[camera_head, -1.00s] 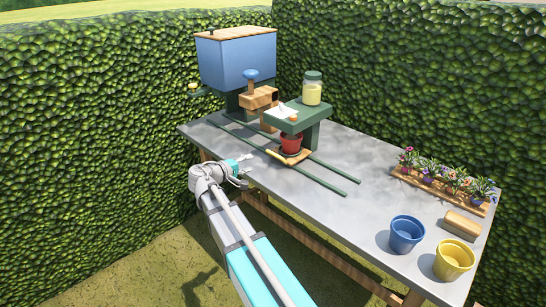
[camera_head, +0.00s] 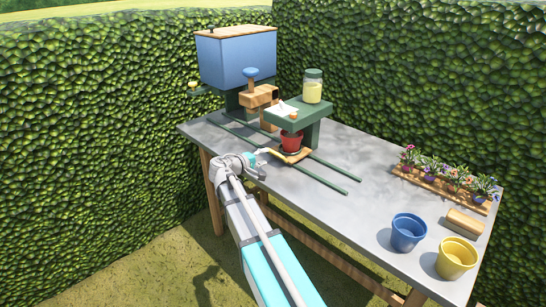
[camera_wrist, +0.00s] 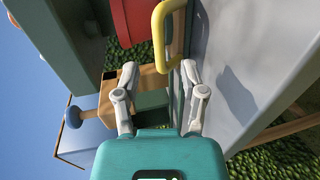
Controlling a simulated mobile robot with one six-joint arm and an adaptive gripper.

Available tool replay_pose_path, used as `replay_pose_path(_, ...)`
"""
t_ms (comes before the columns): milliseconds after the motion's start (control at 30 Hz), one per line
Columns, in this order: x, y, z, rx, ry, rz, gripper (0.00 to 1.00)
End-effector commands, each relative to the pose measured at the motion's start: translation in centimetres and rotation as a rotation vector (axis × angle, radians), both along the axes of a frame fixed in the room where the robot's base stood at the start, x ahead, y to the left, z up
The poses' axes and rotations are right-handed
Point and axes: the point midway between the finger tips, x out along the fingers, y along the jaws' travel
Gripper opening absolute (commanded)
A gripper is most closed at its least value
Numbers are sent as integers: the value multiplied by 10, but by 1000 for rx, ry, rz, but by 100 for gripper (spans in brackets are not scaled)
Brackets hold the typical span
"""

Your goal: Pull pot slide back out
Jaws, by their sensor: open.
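The pot slide (camera_head: 297,158) is a small wooden board on green rails, under the green stand. A red pot (camera_head: 291,140) stands on it. Its yellow handle (camera_head: 268,152) sticks out to the left, towards my gripper (camera_head: 259,163). In the wrist view the yellow handle (camera_wrist: 164,24) is a bent bar just beyond the fingertips of my open gripper (camera_wrist: 159,68). The red pot (camera_wrist: 132,20) shows at the top of that view. Nothing is held.
The green stand (camera_head: 298,115) carries a glass jar (camera_head: 313,86) above the slide. A blue hopper (camera_head: 236,60) stands behind. A blue pot (camera_head: 407,232), a yellow pot (camera_head: 456,257) and a flower tray (camera_head: 432,183) are at the right. The tabletop's middle is clear.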

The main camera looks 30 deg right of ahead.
Motion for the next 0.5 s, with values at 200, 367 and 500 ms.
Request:
replay_pose_path(200, 12, -31, -9, 0, 0, -1, 54)
replay_pose_path(367, 18, -47, -12, 1, 0, 0, 54)
replay_pose_path(500, 21, -55, -13, 1, -1, 0, 54)
